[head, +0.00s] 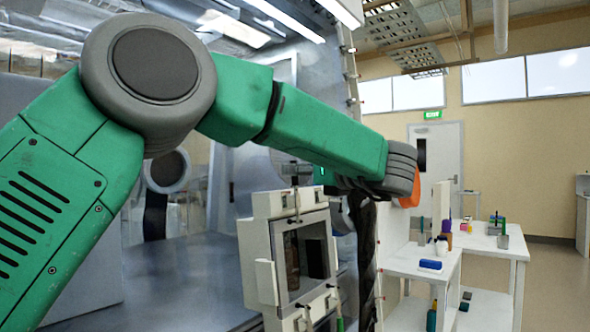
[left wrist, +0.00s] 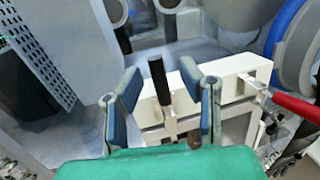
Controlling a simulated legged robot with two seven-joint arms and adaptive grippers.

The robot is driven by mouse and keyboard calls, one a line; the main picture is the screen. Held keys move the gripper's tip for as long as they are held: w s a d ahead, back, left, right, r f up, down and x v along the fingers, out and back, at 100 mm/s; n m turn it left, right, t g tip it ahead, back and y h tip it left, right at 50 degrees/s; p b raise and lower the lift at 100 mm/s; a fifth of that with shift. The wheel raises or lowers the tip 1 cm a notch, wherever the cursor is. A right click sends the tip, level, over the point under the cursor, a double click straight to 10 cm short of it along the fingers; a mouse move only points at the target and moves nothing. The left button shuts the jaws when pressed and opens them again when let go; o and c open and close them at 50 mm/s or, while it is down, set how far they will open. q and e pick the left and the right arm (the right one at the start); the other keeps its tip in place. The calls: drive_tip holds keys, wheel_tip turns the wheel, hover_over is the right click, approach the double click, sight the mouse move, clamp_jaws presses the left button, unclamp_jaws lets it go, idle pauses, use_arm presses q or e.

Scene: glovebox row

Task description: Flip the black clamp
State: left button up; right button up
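The black clamp (left wrist: 158,82) shows in the left wrist view as an upright black handle on a pale metal base, at the edge of a white box frame (left wrist: 212,85). My left gripper (left wrist: 162,90) is open, with one blue-padded finger on each side of the handle. Gaps show between the handle and both pads. In the head view the left gripper (head: 298,172) is small and partly hidden behind my arm, over the top of the white box (head: 262,234). The black clamp cannot be made out clearly there. My right gripper is in neither view.
A red-handled clamp (left wrist: 298,108) sticks out at the right in the left wrist view. In the head view a green handle (head: 340,324) shows below the box. White benches (head: 488,244) with small items stand to the right, with open floor beyond.

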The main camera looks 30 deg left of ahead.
use_arm(q)
drive_tip(key=shift+x, duration=0.8)
clamp_jaws()
